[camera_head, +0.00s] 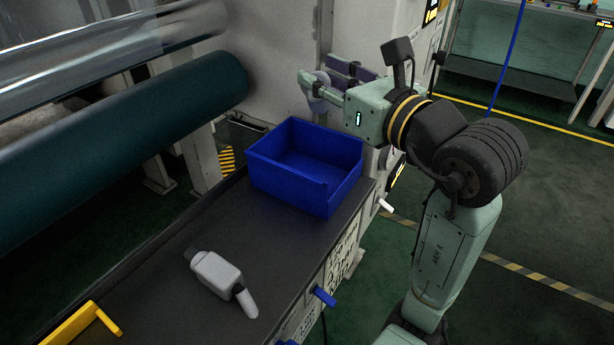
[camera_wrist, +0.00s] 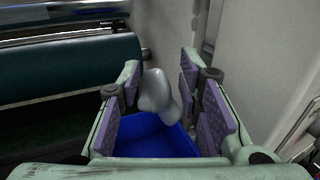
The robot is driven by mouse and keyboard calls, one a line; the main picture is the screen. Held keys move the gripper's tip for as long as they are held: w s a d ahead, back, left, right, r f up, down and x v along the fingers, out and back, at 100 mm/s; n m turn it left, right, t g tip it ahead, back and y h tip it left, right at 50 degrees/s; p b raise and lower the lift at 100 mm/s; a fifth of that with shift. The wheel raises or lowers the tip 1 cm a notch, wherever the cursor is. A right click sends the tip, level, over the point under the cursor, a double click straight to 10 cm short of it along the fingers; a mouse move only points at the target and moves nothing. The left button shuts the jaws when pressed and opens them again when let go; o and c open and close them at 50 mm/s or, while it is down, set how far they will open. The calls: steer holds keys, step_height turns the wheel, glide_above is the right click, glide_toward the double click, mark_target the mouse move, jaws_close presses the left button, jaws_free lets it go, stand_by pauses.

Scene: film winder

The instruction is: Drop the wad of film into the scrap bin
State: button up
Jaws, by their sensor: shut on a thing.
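The wad of film (camera_wrist: 157,92) is a smooth grey, lumpy piece between the purple-padded fingers of my gripper (camera_wrist: 162,86) in the wrist view. My gripper is shut on it. In the head view my gripper (camera_head: 320,84) is above the far side of the blue scrap bin, and a small grey part of the wad shows between the fingers. The scrap bin (camera_head: 335,197) is an open blue box standing on the dark bench. It also shows in the wrist view (camera_wrist: 140,144), below the wad. The part of its floor that shows looks empty.
A grey handled tool (camera_head: 216,273) lies on the dark bench (camera_head: 200,225) in front of the bin. A yellow handle (camera_head: 85,322) is at the lower left. A large teal roller (camera_head: 130,120) runs along the left. A pale machine wall (camera_head: 275,75) stands behind the bin.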

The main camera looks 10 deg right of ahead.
steer(key=shift+f+b, duration=0.7)
steer(key=shift+f, duration=0.65)
steer(key=o, duration=0.9)
steer(key=shift+c, duration=0.2)
steer(key=v, duration=1.2)
